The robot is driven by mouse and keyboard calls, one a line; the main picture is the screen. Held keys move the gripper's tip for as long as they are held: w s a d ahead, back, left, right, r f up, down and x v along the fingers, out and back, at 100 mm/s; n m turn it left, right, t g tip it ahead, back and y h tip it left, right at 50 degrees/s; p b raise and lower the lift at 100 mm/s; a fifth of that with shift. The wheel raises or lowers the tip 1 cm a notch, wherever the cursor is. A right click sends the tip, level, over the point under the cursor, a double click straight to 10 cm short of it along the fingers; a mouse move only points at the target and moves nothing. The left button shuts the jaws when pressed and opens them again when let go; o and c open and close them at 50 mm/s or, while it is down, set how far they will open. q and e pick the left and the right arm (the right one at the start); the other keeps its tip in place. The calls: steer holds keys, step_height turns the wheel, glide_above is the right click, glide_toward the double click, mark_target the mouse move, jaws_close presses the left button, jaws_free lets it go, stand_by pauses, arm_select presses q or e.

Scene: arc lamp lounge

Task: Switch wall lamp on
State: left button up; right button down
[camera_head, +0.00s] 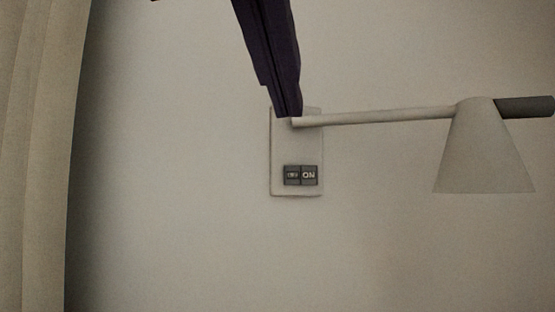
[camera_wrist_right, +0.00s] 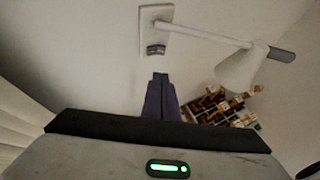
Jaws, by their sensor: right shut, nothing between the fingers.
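The wall lamp has a pale wall plate (camera_head: 296,150), a thin pale arm (camera_head: 390,115) and a conical shade (camera_head: 485,155) at the right of the head view. No glow shows from the shade. A small dark switch (camera_head: 300,175) marked OFF and ON sits low on the plate; it also shows in the wrist view (camera_wrist_right: 156,49). My right gripper (camera_head: 288,114) comes in from the top, shut and empty. Its tips overlap the plate's upper part in the head view, above the switch. In the wrist view the tips (camera_wrist_right: 160,76) appear apart from the switch. My left gripper is not in view.
A pale curtain (camera_head: 35,150) hangs at the left of the head view. A rack with bottles (camera_wrist_right: 222,107) shows in the wrist view, below the lamp shade. The lamp's arm reaches out to the right of the plate. The wall below the plate is bare.

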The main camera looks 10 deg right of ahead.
steer(key=shift+s+r, duration=0.1)
steer(key=shift+s, duration=0.05)
glide_toward(310, 174)
step_height(310, 174, down, 3)
steer(key=w+d, duration=0.1)
steer(key=w+d+p, duration=0.1)
steer(key=w, duration=0.1)
steer(key=shift+r, duration=0.2)
steer(key=shift+w+d+f+p, duration=0.1)
steer(key=shift+w+d+p, duration=0.25)
steer(key=shift+w, duration=0.4)
steer(key=shift+a+f, duration=0.1)
